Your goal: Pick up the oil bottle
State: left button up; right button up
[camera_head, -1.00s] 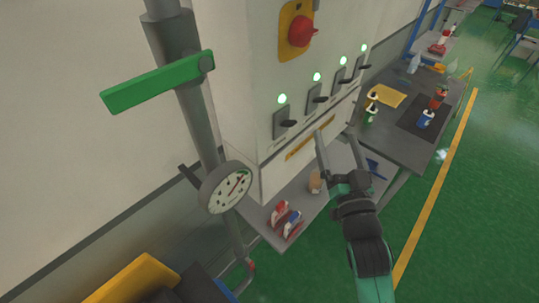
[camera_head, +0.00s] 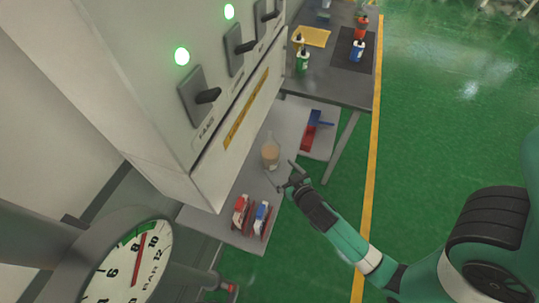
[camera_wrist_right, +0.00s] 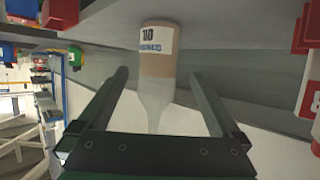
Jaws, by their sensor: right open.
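The oil bottle (camera_head: 270,153) is a clear bottle with tan contents, standing on the low grey shelf (camera_head: 225,222) beside the control cabinet. In the right wrist view the bottle (camera_wrist_right: 158,65) shows a white label and a narrow neck toward the palm. My right gripper (camera_head: 281,173) is open at the bottle's near side. In the wrist view its two fingers (camera_wrist_right: 160,76) lie either side of the bottle, with visible gaps. Whether the fingertips reach past the bottle's body is hard to tell. My left gripper is not in view.
Red and blue-capped white containers (camera_head: 250,216) stand on the shelf's near end. A red and blue item (camera_head: 313,130) lies at its far end. The cabinet (camera_head: 150,90) borders the shelf's left; a pressure gauge (camera_head: 130,265) is near. A dark table (camera_head: 335,80) stands beyond.

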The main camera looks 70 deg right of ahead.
aim_at(274, 162)
jog(key=x, duration=0.3)
jog(key=shift+w+d, duration=0.15)
jog(key=shift+w, duration=0.1)
jog(key=shift+b+x, duration=0.45)
jog(key=shift+x, duration=2.45)
jog(key=shift+s, duration=0.15)
grip_shut()
